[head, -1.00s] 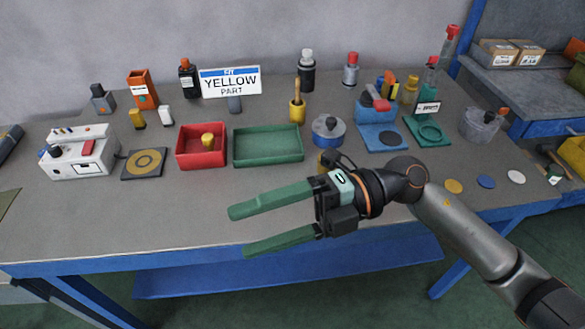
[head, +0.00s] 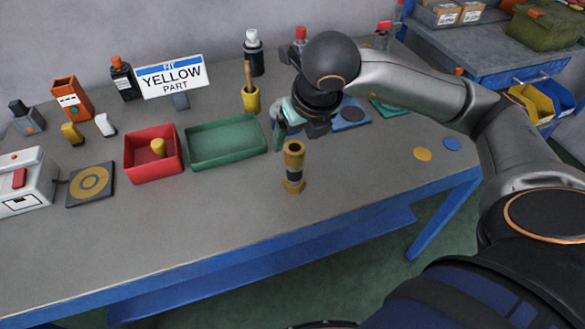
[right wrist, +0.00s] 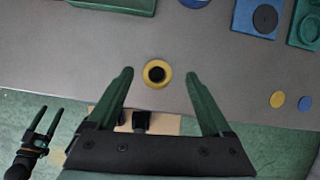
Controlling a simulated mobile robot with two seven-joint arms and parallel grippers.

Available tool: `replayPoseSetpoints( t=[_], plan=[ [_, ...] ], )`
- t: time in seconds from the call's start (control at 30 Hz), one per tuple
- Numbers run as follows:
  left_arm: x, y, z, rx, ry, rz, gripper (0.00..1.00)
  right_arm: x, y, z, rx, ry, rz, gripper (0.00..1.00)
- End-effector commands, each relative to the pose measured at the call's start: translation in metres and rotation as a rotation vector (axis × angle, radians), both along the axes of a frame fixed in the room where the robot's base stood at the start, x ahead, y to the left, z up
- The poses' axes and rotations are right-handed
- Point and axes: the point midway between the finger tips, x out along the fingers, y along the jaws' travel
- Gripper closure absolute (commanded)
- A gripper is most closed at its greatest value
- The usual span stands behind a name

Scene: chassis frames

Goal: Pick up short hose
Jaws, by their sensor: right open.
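The short hose (head: 293,168) stands upright near the front edge of the bench. It is a brass-yellow tube with a dark middle band. From above, in the right wrist view, it shows as a yellow ring (right wrist: 157,74) with a dark hole. My right gripper (right wrist: 160,74) is open, its green fingers on either side of the ring with a gap to each. In the head view the right gripper (head: 281,130) is partly hidden by its own wrist, behind the hose. My left gripper (right wrist: 48,118) shows only in the right wrist view, away from the bench, its fingers apart.
A green tray (head: 228,158) and a red tray (head: 127,172) holding a yellow piece lie left of the hose. A yellow cup (head: 250,101) and a "YELLOW PART" sign (head: 170,77) stand behind. The bench front around the hose is clear.

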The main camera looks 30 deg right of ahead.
Motion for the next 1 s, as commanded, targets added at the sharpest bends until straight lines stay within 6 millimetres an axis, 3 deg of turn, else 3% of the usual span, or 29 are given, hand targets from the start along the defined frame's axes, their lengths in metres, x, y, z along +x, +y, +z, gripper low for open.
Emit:
replayPoseSetpoints(
  t=[0.27, 0.53, 0.87, 1.0],
  plan=[
    [0.000, 0.000, 0.002, 0.000, 0.000, 0.000, 0.23, 0.008, -0.001, -0.024, 0.000, 0.003, 0.000, 0.16],
    [0.000, 0.000, 0.008, 0.000, 0.000, 0.000, 0.23, 0.017, 0.000, -0.061, 0.001, 0.003, 0.000, 0.16],
    [0.000, 0.000, 0.008, 0.000, 0.001, 0.000, 0.23, 0.020, -0.001, -0.068, 0.001, 0.000, 0.003, 0.16],
    [0.000, 0.000, 0.008, 0.000, 0.001, 0.000, 0.23, 0.020, -0.001, -0.068, 0.001, 0.000, 0.003, 0.32]
  ],
)
